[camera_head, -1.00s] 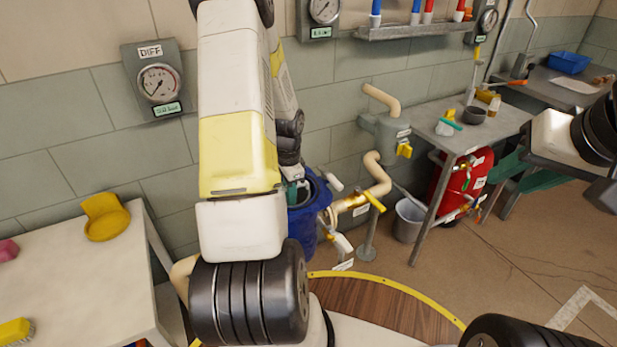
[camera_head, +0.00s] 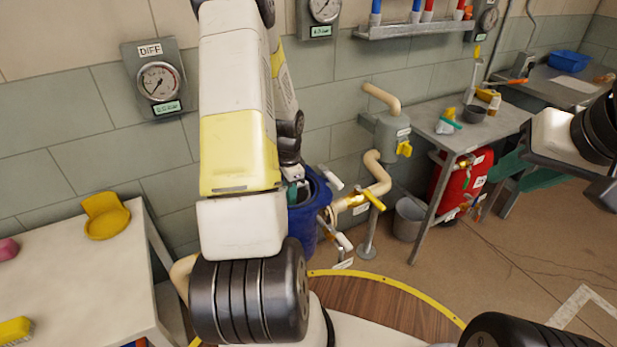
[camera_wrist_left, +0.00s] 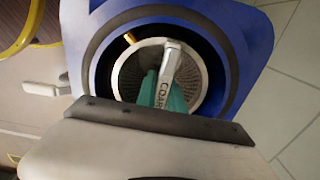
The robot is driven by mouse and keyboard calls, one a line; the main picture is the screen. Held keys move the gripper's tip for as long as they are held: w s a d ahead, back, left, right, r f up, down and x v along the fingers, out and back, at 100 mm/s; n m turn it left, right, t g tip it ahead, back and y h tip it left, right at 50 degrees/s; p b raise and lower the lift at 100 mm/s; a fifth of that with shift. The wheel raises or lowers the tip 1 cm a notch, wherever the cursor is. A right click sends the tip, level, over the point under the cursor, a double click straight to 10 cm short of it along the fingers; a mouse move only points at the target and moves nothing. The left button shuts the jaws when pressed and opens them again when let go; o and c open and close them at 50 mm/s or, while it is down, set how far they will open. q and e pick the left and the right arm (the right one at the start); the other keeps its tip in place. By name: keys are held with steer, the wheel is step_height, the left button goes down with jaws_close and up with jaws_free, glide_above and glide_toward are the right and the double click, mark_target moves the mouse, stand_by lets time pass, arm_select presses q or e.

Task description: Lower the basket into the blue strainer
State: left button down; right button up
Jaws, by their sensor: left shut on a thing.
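The blue strainer (camera_head: 303,221) stands by the wall pipework, partly hidden behind my left arm. In the left wrist view, its blue rim (camera_wrist_left: 245,45) surrounds a dark round opening. The metal mesh basket (camera_wrist_left: 195,88) shows within that opening, slightly off its middle; its depth is hard to judge. My left gripper (camera_head: 297,190) is over the strainer, and its teal fingers (camera_wrist_left: 160,98) are shut on the basket's pale, lettered handle (camera_wrist_left: 167,72). My right gripper (camera_head: 508,178) is at the right, away from the strainer; its green fingers look spread and empty.
A grey bucket (camera_head: 408,218) and a red tank (camera_head: 462,186) are further right, by a metal table (camera_head: 440,127). A white table (camera_head: 80,265) stands left.

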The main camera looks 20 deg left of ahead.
arm_select(q)
steer(key=shift+f, duration=0.7)
stand_by(1.1)
stand_by(0.3)
steer(key=c, duration=1)
jaws_free()
steer(key=shift+o, duration=0.2)
steer(key=shift+r, duration=3.5)
